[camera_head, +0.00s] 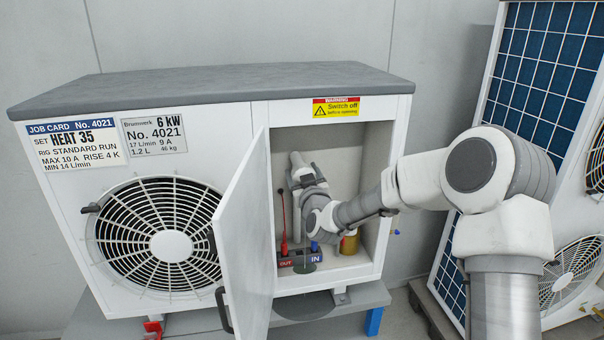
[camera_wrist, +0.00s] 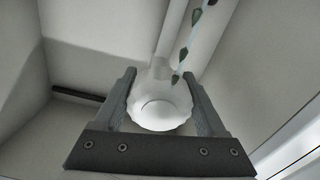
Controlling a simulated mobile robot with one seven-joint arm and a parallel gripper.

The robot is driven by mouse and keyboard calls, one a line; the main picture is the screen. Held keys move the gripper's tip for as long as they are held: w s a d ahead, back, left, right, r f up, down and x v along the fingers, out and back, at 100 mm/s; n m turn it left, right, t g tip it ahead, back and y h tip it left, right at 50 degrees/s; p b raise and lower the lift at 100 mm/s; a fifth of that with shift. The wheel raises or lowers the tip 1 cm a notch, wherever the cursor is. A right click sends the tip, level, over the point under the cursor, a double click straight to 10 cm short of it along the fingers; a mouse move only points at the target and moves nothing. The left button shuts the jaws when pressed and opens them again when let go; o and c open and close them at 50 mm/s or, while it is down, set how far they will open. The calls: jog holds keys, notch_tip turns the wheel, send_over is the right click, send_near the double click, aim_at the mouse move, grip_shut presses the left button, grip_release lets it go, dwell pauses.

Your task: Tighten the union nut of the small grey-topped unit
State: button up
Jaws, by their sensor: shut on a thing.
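The grey-topped unit (camera_head: 210,85) is a white cabinet with a fan grille on the left and an open compartment (camera_head: 340,150) on the right. My arm reaches into this compartment, and my gripper (camera_head: 301,172) is inside near its back left. In the wrist view my gripper (camera_wrist: 166,88) is shut on a white, scalloped round union nut (camera_wrist: 160,112), with one finger on each side. A white pipe (camera_wrist: 176,38) runs on beyond the nut.
The compartment door (camera_head: 246,235) stands open toward me. Inside are a red-handled part (camera_head: 284,225), red OUT and blue IN labels (camera_head: 300,258) and a brass-coloured cylinder (camera_head: 349,243). A strand with green pieces (camera_wrist: 195,22) hangs by the pipe. A blue panel (camera_head: 545,70) stands right.

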jog(key=shift+c, duration=1.4)
jog(key=shift+f+b, duration=0.1)
jog(key=shift+b, duration=0.25)
jog(key=shift+a+r+m+b, duration=0.1)
jog(key=shift+m+b, duration=3.6)
jog(key=shift+m, duration=0.4)
jog(key=shift+a+r+m+b, duration=0.1)
jog(key=shift+m+b, duration=3.6)
jog(key=shift+m, duration=0.4)
